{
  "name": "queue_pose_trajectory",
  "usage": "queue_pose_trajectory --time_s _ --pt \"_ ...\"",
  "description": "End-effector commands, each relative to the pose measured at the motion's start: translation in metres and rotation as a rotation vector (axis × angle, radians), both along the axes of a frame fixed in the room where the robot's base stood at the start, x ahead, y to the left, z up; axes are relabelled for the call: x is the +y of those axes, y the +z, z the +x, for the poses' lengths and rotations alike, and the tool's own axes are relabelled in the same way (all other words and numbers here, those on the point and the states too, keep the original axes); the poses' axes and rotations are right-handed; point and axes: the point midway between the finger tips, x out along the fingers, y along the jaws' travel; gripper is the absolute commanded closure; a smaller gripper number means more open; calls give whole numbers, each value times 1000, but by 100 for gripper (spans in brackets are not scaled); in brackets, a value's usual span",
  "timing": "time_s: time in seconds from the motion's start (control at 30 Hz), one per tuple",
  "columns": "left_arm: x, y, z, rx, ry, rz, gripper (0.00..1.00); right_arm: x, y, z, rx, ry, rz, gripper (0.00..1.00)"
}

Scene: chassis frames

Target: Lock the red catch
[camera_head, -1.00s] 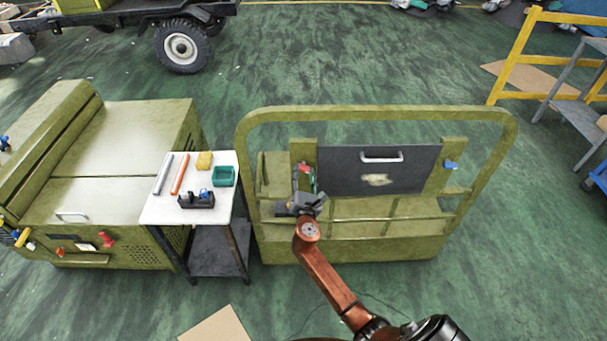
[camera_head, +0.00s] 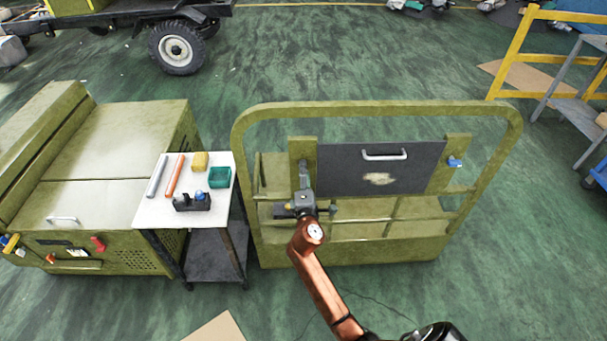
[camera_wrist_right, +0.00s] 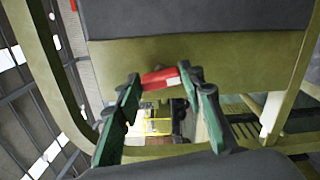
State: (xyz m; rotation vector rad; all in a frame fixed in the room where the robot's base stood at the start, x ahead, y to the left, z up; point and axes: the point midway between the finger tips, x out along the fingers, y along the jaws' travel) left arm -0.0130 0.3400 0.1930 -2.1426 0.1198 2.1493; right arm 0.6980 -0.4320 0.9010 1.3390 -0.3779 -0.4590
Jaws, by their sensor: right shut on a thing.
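The red catch (camera_wrist_right: 160,78) shows in the right wrist view, on the edge of an olive post. The green fingers of my right gripper (camera_head: 304,176) are closed on it from both sides. In the head view the gripper is at the left post of the olive frame and hides the catch. The dark panel (camera_head: 342,178) with a pale handle stands upright between the two posts. A blue catch (camera_head: 455,162) is on the right post. My left gripper is not in view.
A small table (camera_head: 155,213) with tools, a yellow block and a green bin stands left of the frame. An olive cabinet (camera_head: 120,170) is beyond it. A yellow rail (camera_head: 513,62) is at the upper right. Open floor lies behind the frame.

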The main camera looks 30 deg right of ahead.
Motion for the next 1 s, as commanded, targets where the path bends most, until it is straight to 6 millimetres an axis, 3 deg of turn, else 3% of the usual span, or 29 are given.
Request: queue_pose_trajectory --time_s 0.4,0.97,1.0 --pt "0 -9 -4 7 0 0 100 0 -3 0 -95 -2 161 88" --pt "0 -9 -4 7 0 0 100 0 -3 -1 -108 -2 184 88" --pt "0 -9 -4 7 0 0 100 0 -3 -1 -108 -2 183 61"
